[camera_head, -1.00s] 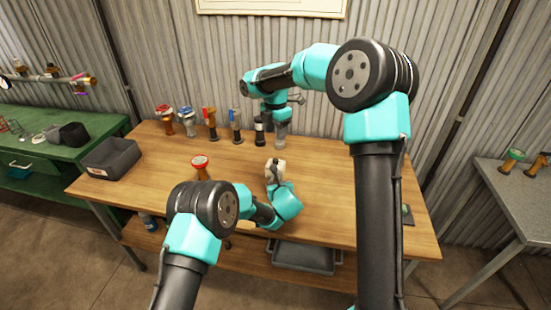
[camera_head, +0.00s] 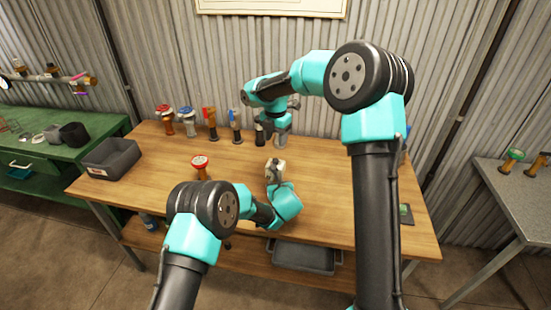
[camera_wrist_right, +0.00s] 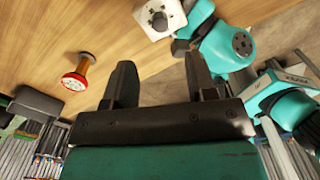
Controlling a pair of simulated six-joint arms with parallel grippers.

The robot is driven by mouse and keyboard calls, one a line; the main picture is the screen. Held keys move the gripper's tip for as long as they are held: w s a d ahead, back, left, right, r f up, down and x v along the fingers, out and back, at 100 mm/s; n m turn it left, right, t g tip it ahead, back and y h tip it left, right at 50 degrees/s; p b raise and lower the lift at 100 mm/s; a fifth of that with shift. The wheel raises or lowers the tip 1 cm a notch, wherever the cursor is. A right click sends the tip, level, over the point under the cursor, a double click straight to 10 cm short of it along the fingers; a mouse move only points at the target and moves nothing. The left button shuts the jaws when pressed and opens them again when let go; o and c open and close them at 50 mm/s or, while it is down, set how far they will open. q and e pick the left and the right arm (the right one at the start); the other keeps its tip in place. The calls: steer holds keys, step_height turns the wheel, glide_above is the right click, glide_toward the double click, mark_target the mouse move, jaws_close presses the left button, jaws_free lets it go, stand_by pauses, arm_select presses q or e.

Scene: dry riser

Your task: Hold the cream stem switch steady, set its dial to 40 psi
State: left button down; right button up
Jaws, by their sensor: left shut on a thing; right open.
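The cream stem switch (camera_head: 275,167) stands near the middle of the wooden table. It also shows at the top of the right wrist view (camera_wrist_right: 158,18), with a dark round dial on its pale face; the dial's marks are too small to read. My left gripper (camera_head: 275,183) is shut on the switch from the near side. My right gripper (camera_wrist_right: 160,75) is open and empty, with the switch apart from its fingertips. In the head view, the right wrist is above the back of the table, beyond the switch, and its fingers are hard to make out.
A red-topped valve (camera_head: 200,167) stands left of the switch. Several valves, including a blue-topped one (camera_head: 187,121), line the table's back. A grey bin (camera_head: 111,157) sits at the left end.

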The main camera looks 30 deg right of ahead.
mark_target(275, 159)
step_height(275, 159, down, 9)
steer(key=shift+f, duration=0.1)
stand_by(0.3)
steer(key=c, duration=0.9)
